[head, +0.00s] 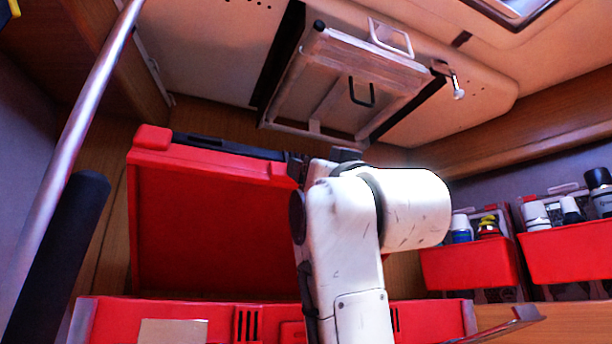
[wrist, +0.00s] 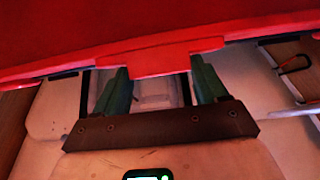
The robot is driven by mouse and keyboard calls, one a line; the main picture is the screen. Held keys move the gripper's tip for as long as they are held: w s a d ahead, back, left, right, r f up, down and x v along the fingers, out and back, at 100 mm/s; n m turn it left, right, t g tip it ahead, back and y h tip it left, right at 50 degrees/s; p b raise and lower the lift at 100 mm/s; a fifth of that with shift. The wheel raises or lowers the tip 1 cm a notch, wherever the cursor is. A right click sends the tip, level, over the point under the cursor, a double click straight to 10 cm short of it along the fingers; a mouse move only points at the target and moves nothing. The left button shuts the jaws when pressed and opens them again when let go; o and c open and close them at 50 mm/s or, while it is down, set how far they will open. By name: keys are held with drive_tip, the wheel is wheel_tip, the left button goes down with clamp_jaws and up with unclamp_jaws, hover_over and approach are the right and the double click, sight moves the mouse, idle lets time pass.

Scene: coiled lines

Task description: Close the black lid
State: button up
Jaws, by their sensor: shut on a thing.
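The open lid (head: 215,225) stands raised above the red case (head: 270,318) in the head view. Its visible inner face is red, with a black strip along its top edge. In the wrist view, the lid's red edge (wrist: 50,68) crosses the top of the picture. A red tab (wrist: 165,60) on this edge sits between the green fingers of my gripper (wrist: 159,68), which is shut on it. In the head view my white arm covers the lid's right side and the front middle of the case, and the fingers are hidden.
Two red bins (head: 468,262) (head: 570,252) with bottles stand on the right. A folded panel (head: 350,85) hangs from the sloped ceiling above. A metal pole (head: 85,115) and a black padded bar (head: 62,250) are at the left. A wooden wall stands close behind the lid.

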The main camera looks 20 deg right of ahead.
drive_tip(key=s+f+t+b, duration=0.2)
drive_tip(key=s+f+b, duration=0.1)
drive_tip(key=f+b, duration=0.4)
wheel_tip(320, 180, down, 4)
drive_tip(key=shift+s+a+r+t, duration=0.2)
drive_tip(key=shift+a+r+t, duration=0.05)
drive_tip(key=shift+t, duration=0.05)
drive_tip(key=f+b, duration=0.1)
drive_tip(key=f, duration=0.1)
drive_tip(key=f+b, duration=0.2)
drive_tip(key=f, duration=0.1)
drive_tip(key=s+f+b, duration=0.1)
drive_tip(key=f, duration=0.2)
drive_tip(key=shift+f+b, duration=0.25)
drive_tip(key=shift+b, duration=0.1)
drive_tip(key=shift+w+f+b, duration=0.1)
drive_tip(key=shift+f+b, duration=0.25)
drive_tip(key=shift+f, duration=0.5)
drive_tip(key=o, duration=1.2)
drive_tip(key=shift+w+a, duration=0.1)
drive_tip(key=o, duration=0.3)
drive_tip(key=shift+r, duration=0.1)
drive_tip(key=shift+s, duration=0.2)
